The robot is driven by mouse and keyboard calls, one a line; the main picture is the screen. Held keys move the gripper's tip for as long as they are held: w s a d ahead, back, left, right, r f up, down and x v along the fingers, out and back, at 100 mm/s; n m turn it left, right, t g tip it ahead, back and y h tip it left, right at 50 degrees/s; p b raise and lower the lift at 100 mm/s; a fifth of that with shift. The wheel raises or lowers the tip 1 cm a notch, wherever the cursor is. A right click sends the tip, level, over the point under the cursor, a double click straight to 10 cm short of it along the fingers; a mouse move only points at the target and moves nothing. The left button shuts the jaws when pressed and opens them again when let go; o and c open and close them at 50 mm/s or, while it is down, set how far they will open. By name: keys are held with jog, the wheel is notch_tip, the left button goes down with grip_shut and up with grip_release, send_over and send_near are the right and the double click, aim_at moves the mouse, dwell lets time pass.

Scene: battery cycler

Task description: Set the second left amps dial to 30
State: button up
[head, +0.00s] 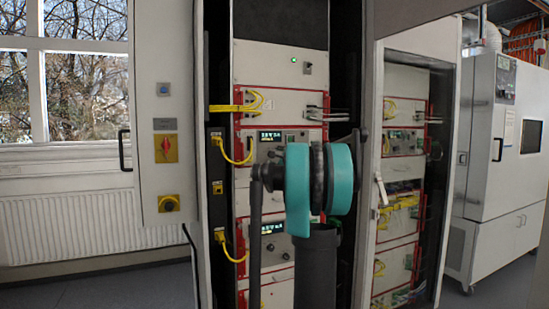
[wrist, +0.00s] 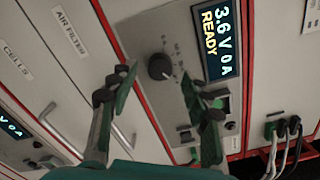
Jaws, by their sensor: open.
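A round black dial (wrist: 160,67) with a white pointer line sits on a grey panel in the wrist view. Small scale marks surround it, too small to read. Beside it a display (wrist: 216,40) reads 3.6 V 0 A READY. My gripper (wrist: 157,84) is open, one finger to each side of the dial in the picture; I see no contact. In the head view my teal arm stands before the rack and hides the gripper and this dial. Two lit displays show there, an upper one (head: 270,136) and a lower one (head: 272,228).
A second display (wrist: 12,127) shows at the wrist view's lower left. Metal handles (wrist: 122,138) stick out from the panels. Dark and white cables (wrist: 288,135) plug in at lower right. In the head view, yellow cables (head: 235,150) hang at the rack's left and an open cabinet door (head: 160,100) stands beside it.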

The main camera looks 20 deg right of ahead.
jog(key=s, duration=1)
jog(key=shift+d, duration=0.15)
jog(key=s+a+f+n+g+y, duration=0.1)
jog(key=s+a+f+n+g, duration=0.1)
jog(key=s+a+f+n, duration=0.45)
jog(key=s+a+f+n+g+y, duration=0.2)
jog(key=a+f+n+g, duration=0.1)
jog(key=a+f, duration=0.7)
jog(key=s+a+f+n+g+y, duration=0.15)
jog(key=s+a+f+n, duration=0.25)
jog(key=a+f, duration=0.4)
jog(key=s+f+n+g+h, duration=0.5)
jog(key=s+f+n, duration=0.5)
jog(key=s+f, duration=1.5)
jog(key=shift+s+a+g, duration=0.4)
jog(key=shift+s+g, duration=0.5)
jog(key=shift+g, duration=0.25)
